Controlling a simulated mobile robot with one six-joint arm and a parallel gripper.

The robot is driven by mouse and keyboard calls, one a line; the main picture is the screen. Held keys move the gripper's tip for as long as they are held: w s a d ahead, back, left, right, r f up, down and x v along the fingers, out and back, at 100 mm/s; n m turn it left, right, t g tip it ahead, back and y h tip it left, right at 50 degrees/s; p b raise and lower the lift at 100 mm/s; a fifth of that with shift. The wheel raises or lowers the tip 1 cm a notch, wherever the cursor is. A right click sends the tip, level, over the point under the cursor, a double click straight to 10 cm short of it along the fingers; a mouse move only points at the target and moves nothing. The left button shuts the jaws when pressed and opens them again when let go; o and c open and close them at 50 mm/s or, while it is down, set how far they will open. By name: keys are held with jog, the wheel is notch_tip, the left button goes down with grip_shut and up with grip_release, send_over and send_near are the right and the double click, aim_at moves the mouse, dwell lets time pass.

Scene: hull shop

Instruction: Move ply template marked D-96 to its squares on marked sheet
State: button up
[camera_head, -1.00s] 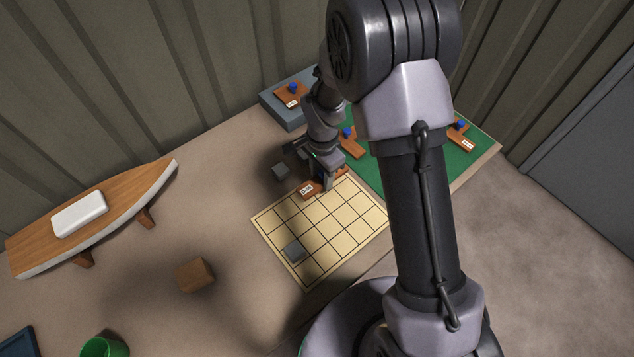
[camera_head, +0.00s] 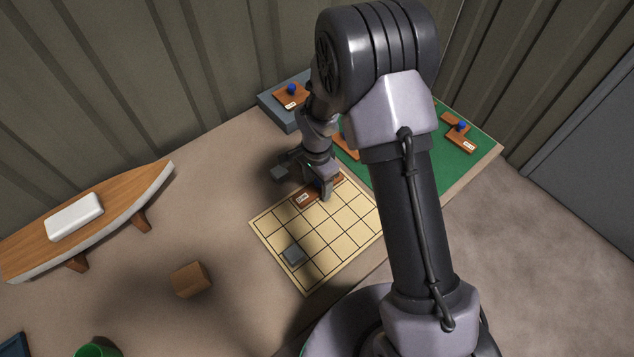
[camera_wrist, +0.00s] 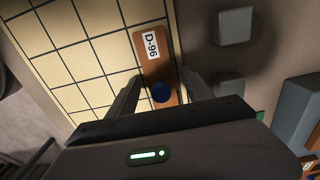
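The brown ply template marked D-96 (camera_head: 302,199) lies along the far edge of the yellow gridded sheet (camera_head: 335,237). In the wrist view the template (camera_wrist: 149,50) shows its label and blue knob (camera_wrist: 160,92), lined along the sheet's right border. My gripper (camera_head: 325,189) is low over the template's right part. In the wrist view its fingers (camera_wrist: 162,80) stand either side of the knob with visible gaps, so it looks open. The fingers hide part of the template's edges.
Another grey block (camera_head: 281,172) is beside my gripper. A green mat (camera_head: 425,163) and a blue-grey box (camera_head: 276,113) carry other templates. A brown block (camera_head: 190,279) and a boat model (camera_head: 110,217) stand left.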

jog(key=s+d+r+n+t+p, duration=0.1)
jog(key=s+d+r+p, duration=0.1)
jog(key=r, duration=1.1)
jog(key=s+d+r+n+t+p, duration=0.1)
jog(key=s+r+p, duration=0.15)
jog(key=r, duration=1.15)
jog(key=s+d+r+n+t+y, duration=0.1)
jog(key=s+r, duration=0.3)
jog(key=s, duration=0.4)
jog(key=s+d+r+n+t+y, duration=0.1)
jog(key=s+r+n+t, duration=0.1)
jog(key=s+r, duration=0.3)
jog(key=s+n, duration=0.1)
jog(key=s, duration=0.3)
jog(key=shift+d+r+n+t, duration=0.25)
jog(key=shift+d+n+t, duration=0.05)
jog(key=shift+n+t, duration=0.1)
jog(key=shift+w, duration=0.1)
notch_tip(320, 180, down, 5)
jog(key=b, duration=0.5)
jog(key=shift+f+b, duration=0.15)
jog(key=shift+b, duration=0.2)
